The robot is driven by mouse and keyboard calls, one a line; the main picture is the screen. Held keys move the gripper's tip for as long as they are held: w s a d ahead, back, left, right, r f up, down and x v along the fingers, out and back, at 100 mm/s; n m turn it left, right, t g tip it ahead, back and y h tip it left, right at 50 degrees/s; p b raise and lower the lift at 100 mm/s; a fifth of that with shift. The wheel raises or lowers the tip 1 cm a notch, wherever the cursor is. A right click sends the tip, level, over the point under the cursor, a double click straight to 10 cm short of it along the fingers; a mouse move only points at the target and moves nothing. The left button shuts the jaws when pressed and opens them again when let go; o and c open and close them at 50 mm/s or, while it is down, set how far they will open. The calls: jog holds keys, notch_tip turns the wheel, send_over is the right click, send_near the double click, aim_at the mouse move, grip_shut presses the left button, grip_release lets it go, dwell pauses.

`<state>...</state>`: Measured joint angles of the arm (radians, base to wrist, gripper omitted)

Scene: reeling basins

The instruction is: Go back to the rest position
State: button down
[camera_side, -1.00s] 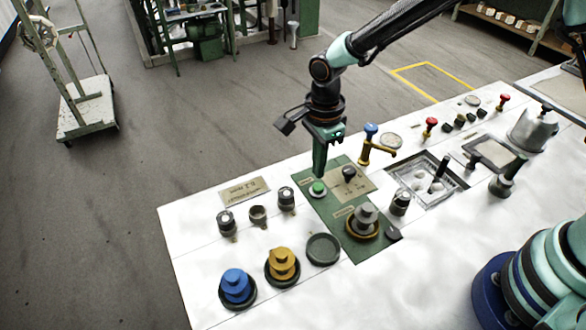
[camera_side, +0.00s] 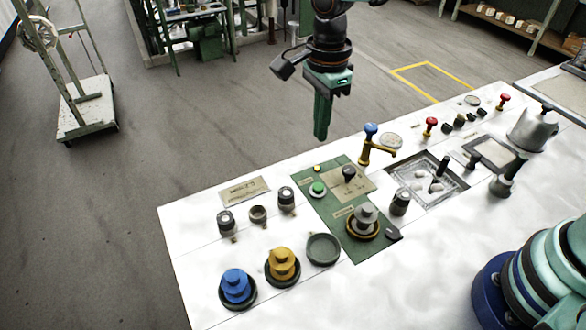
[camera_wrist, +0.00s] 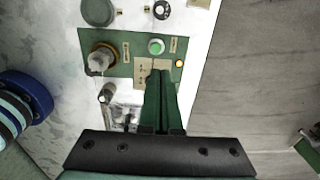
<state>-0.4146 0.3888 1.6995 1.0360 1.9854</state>
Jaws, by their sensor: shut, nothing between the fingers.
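My gripper (camera_side: 321,134) hangs in the air above the far edge of the white bench, its green fingers pointing down, shut and empty. In the wrist view its fingers (camera_wrist: 160,78) reach over the green panel. The green panel (camera_side: 345,226) carries a green button (camera_side: 318,188), a dark knob (camera_side: 348,172) and a grey stepped piece (camera_side: 366,216) on a brassy ring. A small yellow light (camera_side: 317,168) is lit beside the button. The button (camera_wrist: 156,46) and light (camera_wrist: 179,63) also show in the wrist view. My fingers are clear of everything.
A blue stepped piece (camera_side: 235,285) and a yellow one (camera_side: 282,263) stand at the front left beside an empty dark dish (camera_side: 323,249). A blue-topped brass tap (camera_side: 368,147) rises near my gripper. A basin (camera_side: 427,180) lies right of the panel. Air above the bench is free.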

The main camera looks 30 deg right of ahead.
jog(key=s+d+r+n+t, duration=0.2)
jog(key=s+d+r+n, duration=0.3)
jog(key=d+n, duration=0.3)
jog(key=s+d+r+n+t, duration=0.3)
jog(key=s+d+r+n, duration=0.2)
jog(key=d+n, duration=0.4)
jog(key=shift+s+d+n, duration=0.3)
jog(key=shift+s+n, duration=0.2)
jog(key=shift+s, duration=0.3)
